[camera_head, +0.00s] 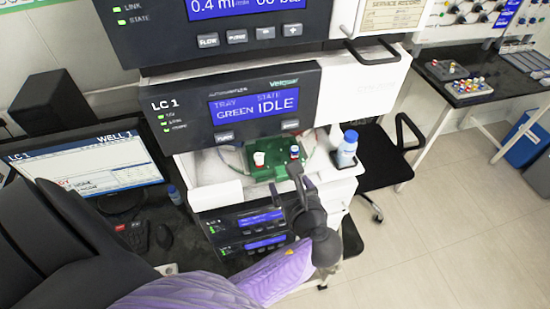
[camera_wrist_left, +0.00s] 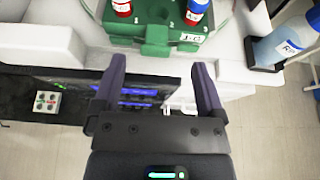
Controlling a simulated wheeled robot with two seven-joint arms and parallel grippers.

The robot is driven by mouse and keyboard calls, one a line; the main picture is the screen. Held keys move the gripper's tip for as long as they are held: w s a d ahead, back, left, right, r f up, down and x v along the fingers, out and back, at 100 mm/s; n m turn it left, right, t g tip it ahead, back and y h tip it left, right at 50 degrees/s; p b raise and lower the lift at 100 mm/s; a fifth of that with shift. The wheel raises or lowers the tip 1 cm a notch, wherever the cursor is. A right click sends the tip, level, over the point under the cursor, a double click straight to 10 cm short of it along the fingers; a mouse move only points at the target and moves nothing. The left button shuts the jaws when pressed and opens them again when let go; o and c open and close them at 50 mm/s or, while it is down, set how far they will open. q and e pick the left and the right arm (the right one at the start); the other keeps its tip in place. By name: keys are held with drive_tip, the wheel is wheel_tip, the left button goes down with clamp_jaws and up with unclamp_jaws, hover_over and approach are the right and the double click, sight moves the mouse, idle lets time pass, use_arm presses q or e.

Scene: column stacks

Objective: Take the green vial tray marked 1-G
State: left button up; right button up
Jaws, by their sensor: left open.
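The green vial tray (camera_head: 268,173) sits in the open bay of the LC 1 unit, under its screen. In the left wrist view the tray (camera_wrist_left: 120,27) shows at the top, with a white label reading like 1-G on its front right. A red-and-white vial (camera_wrist_left: 122,8) and a blue-and-red vial (camera_wrist_left: 196,12) stand in it. My left gripper (camera_wrist_left: 158,72) is open and empty, with its fingers pointing at the tray's front and a small gap before it. In the head view my left gripper (camera_head: 284,184) is just in front of the tray. My right gripper is not seen.
A white bottle with a blue cap (camera_head: 347,150) stands right of the bay in a dark holder. The LC 1 panel (camera_head: 240,105) overhangs the tray. More display units (camera_head: 245,230) lie below. A monitor (camera_head: 90,168) stands left and a black chair (camera_head: 375,160) right.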

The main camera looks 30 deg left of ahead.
sight(282, 175)
use_arm(q)
drive_tip(key=b+x, duration=0.4)
drive_tip(key=shift+a+f, duration=0.35)
drive_tip(key=shift+f, duration=0.05)
drive_tip(key=shift+w+a+r, duration=0.1)
drive_tip(key=shift+w+a, duration=0.05)
drive_tip(key=shift+r, duration=0.1)
clamp_jaws()
drive_tip(key=shift+r+p, duration=0.1)
drive_tip(key=shift+p, duration=0.25)
